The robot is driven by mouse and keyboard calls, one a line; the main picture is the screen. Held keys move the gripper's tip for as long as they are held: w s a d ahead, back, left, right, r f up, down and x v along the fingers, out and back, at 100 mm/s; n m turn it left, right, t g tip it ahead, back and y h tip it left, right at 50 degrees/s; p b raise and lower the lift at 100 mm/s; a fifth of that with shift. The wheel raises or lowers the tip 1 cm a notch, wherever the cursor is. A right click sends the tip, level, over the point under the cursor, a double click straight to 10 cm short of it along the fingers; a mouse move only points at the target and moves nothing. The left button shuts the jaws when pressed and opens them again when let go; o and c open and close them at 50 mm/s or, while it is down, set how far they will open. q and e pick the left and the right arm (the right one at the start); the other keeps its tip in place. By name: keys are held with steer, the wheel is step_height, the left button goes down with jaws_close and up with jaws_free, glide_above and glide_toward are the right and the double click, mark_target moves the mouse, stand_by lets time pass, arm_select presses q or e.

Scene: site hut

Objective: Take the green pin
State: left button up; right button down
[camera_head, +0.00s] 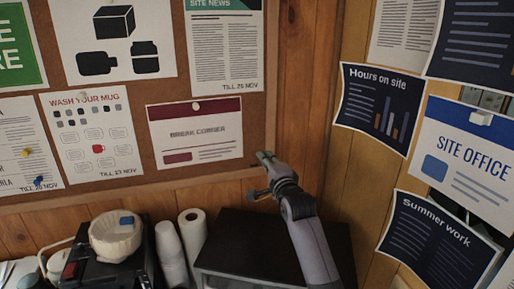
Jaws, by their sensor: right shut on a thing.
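My right gripper (264,160) is raised in front of the right edge of the cork board (225,93), just right of the "Break corner" sheet (196,134). It is shut, with a small greenish bit at its fingertips that looks like the green pin; the fingers hide most of it. I cannot tell whether the pin touches the board. On the left sheet of the board are a yellow pin (26,152) and a blue pin (38,180). My left gripper is out of view.
Below the board stand a pale bowl (116,241) with a blue-topped item in it, stacked cups (170,250), a paper roll (193,235) and a dark box (240,245). Sheets such as "Site office" (465,160) hang close on the right.

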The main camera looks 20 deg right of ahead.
steer(key=shift+s+r+p, duration=0.5)
steer(key=shift+s+p, duration=0.3)
steer(key=shift+s, duration=0.05)
steer(key=shift+s+r+p, duration=0.45)
steer(key=shift+s+p, duration=0.35)
steer(key=shift+s, duration=0.05)
